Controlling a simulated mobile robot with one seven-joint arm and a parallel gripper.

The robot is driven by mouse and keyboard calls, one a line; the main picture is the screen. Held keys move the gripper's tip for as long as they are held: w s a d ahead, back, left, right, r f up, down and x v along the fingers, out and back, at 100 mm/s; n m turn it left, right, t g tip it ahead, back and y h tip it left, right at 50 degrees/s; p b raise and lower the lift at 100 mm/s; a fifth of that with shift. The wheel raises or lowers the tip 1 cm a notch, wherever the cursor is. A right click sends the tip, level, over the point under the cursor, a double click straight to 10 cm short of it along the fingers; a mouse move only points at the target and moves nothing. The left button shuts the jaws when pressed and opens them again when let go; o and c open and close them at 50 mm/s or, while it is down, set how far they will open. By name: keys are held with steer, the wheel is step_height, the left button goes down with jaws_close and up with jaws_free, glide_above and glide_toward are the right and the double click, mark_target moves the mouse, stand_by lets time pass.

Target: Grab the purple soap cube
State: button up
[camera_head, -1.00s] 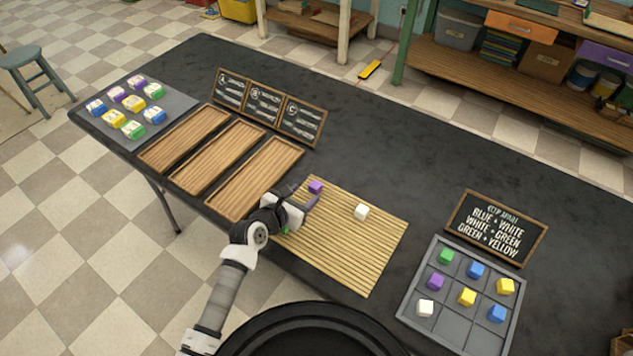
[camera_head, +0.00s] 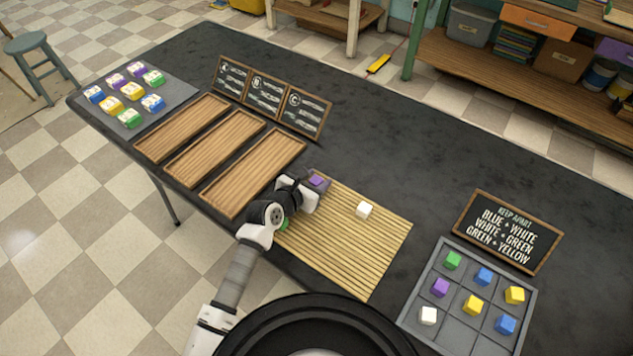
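A purple soap cube (camera_head: 317,181) is at the upper left corner of the slatted bamboo mat (camera_head: 350,255). My gripper (camera_head: 316,185) is right at this cube, with its fingers beside it. The fingers and the arm hide part of the cube, and I cannot tell whether they are closed on it. Another purple cube (camera_head: 440,287) sits in the left column of the grey compartment tray (camera_head: 412,308). A white cube (camera_head: 364,209) stands on the mat to the right of my gripper. A green cube (camera_head: 284,224) is mostly hidden behind my arm.
A "keep apart" sign (camera_head: 507,232) stands behind the compartment tray. Labelled cubes sit on a grey mat (camera_head: 178,88) at far left. The table (camera_head: 400,150) behind the bamboo mat is clear.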

steer(key=c, duration=0.8)
steer(key=shift+o, duration=0.2)
